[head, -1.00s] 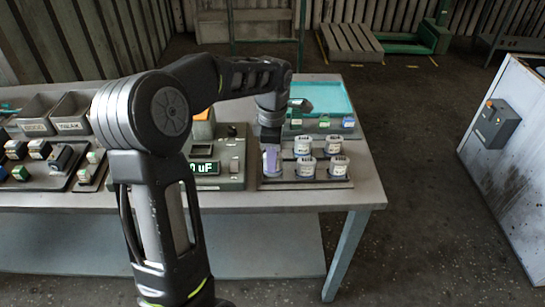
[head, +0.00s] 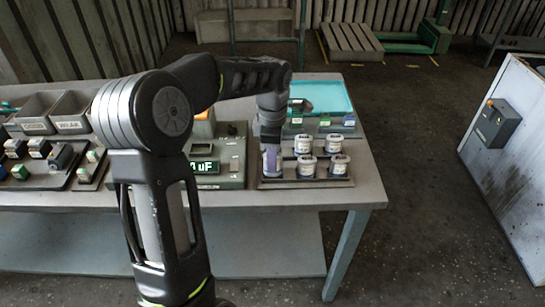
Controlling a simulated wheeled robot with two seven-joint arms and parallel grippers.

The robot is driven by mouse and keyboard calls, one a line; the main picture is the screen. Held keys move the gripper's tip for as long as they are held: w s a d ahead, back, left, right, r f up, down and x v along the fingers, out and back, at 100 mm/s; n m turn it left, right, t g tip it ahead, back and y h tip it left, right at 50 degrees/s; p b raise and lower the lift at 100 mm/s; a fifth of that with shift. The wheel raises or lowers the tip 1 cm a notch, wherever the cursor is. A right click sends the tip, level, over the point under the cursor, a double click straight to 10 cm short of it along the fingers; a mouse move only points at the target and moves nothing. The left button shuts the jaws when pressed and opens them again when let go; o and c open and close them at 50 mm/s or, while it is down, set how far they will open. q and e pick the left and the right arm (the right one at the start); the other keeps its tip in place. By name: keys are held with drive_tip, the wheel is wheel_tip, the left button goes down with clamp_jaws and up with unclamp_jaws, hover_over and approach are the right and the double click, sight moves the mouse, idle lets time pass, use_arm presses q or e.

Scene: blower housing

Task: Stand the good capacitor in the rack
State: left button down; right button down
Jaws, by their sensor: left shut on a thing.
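My left gripper (head: 271,150) points down at the left end of the capacitor rack (head: 318,183), at the right of the table. It is shut on a capacitor (head: 271,163), a pale purple-grey piece mostly covered by the fingers. Whether its base touches the rack is too small to tell. Several white capacitors with dark tops stand upright in the rack, one (head: 306,167) just right of the gripper and another (head: 338,165) further right. My right gripper is not in view.
A grey-green meter (head: 232,165) with a lit uF display stands left of the rack. A turquoise tray (head: 335,92) lies behind, with small coloured blocks before it. Labelled grey bins (head: 72,110) are at the left. The table's front right corner is clear.

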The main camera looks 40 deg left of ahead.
use_arm(q)
drive_tip(key=shift+f+b, duration=0.6)
drive_tip(key=shift+f, duration=0.25)
drive_tip(key=c, duration=1)
unclamp_jaws()
drive_tip(key=shift+r, duration=0.25)
wheel_tip(320, 180, up, 7)
drive_tip(key=shift+r+b, duration=0.2)
drive_tip(key=shift+b, duration=0.1)
